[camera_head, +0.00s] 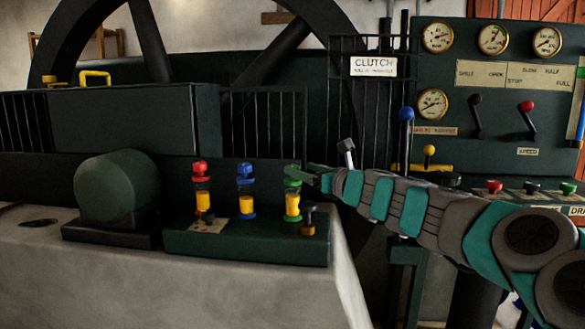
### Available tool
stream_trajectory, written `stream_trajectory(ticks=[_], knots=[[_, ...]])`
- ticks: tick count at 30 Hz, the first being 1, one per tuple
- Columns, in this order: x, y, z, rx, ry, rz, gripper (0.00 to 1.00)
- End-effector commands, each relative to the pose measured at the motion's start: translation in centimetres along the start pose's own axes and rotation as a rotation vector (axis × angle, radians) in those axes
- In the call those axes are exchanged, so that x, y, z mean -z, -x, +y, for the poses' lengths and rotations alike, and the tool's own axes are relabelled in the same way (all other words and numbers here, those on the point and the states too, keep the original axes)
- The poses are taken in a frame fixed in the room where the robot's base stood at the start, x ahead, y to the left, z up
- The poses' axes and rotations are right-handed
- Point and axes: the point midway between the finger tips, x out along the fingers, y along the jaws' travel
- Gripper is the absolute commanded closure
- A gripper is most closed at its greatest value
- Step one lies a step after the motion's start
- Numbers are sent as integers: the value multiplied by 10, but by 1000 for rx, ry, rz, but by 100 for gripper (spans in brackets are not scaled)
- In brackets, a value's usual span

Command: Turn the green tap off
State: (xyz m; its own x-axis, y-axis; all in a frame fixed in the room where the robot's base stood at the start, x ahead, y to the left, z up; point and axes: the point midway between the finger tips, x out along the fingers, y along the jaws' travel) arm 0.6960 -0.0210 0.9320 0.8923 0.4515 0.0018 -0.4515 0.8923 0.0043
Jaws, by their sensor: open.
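The green tap (292,205) stands at the right end of a row of three upright oiler-like fittings on a dark green box. It has a yellow-filled glass body and a green base ring. My gripper (304,174) comes in from the right and is open, with its fingertips at the top of the green tap. The fingers partly cover that top, and their green is close to the tap's colour. Whether they touch the tap, and how its top is turned, I cannot tell.
A red-topped fitting (201,190) and a blue-topped one (246,190) stand left of the green tap. A small dark-knobbed brass valve (308,222) is close in front. Behind are railings and a flywheel; at right, a gauge panel (470,70) and a blue-knobbed lever (406,115).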

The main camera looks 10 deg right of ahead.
Motion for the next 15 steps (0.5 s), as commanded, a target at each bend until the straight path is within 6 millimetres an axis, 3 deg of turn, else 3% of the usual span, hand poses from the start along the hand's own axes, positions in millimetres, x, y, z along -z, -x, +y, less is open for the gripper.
stream_trajectory(ticks=[6,15], knots=[[1,-32,0,-1,4,3,26],[1,-48,2,-3,3,2,26]])
